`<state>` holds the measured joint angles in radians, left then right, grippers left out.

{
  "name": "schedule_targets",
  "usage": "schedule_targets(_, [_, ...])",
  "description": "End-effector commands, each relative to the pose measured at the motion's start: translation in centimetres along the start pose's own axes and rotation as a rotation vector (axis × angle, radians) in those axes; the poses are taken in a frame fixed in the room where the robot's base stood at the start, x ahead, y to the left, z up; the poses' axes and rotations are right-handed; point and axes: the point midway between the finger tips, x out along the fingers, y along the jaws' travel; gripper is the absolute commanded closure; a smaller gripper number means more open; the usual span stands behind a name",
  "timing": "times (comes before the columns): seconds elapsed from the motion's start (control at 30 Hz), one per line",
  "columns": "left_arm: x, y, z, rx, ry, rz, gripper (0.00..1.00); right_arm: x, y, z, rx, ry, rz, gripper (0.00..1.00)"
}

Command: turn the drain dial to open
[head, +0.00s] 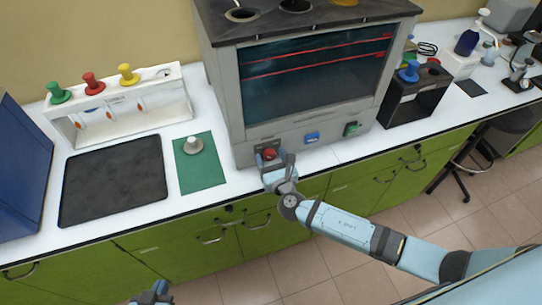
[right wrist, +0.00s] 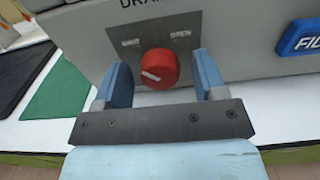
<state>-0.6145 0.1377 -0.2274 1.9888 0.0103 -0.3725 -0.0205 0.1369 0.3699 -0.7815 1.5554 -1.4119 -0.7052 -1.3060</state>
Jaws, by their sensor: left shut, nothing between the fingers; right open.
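The drain dial is a red round knob (right wrist: 160,68) on the front panel of the grey machine (head: 240,155). Its white mark points left and slightly up, toward the left-hand label; the right-hand label reads OPEN (right wrist: 181,34). In the head view the dial (head: 269,153) shows just above my right gripper (head: 272,162). In the right wrist view my right gripper (right wrist: 163,80) is open, with one blue finger on each side of the dial. Whether the fingers touch it I cannot tell. My left gripper (head: 155,292) is shut and empty at the bottom edge, away from the counter.
A blue FILL button (head: 312,137) and a green switch (head: 351,129) sit right of the dial. Left are a green mat (head: 205,178) with a grey knobbed piece (head: 194,146), a black mat (head: 115,180) and a white rack (head: 165,105) with coloured-knob pieces. A black rack (head: 391,112) stands right.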

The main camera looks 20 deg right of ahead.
Motion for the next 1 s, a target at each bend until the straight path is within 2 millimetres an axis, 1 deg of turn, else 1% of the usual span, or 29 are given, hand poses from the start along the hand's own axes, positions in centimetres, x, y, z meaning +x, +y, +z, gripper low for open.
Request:
schedule_targets(0.27, [-0.1,0.0,0.1,0.0,-0.002,0.0,1.0,0.2,0.0,-0.1,0.0,0.001,0.0,0.35])
schedule_targets(0.3, [-0.1,0.1,0.1,-0.001,-0.002,0.001,1.0,0.2,0.0,-0.1,0.0,0.001,0.0,0.37])
schedule_targets(0.37, [-0.1,0.1,0.1,-0.001,-0.002,0.001,1.0,0.2,0.0,-0.1,0.0,0.001,0.0,0.51])
schedule_targets(0.4, [-0.1,0.1,0.1,-0.001,-0.002,0.002,1.0,0.2,0.0,-0.1,0.001,0.001,0.0,0.6])
schedule_targets(0.47, [-0.1,0.2,0.0,-0.001,-0.001,0.003,1.0,0.2,0.0,-0.1,0.0,0.001,0.0,0.74])
schedule_targets(0.5, [-0.1,0.2,0.0,-0.001,-0.001,0.003,1.0,0.2,0.0,-0.1,0.0,0.001,0.0,0.83])
schedule_targets(0.77, [0.0,0.3,0.1,-0.002,0.001,0.005,1.0,0.2,0.0,-0.1,0.016,0.001,0.0,0.84])
schedule_targets(1.0, [0.8,0.4,1.2,-0.004,-0.001,0.009,1.0,0.2,0.0,-0.4,0.116,0.0,0.0,0.84])
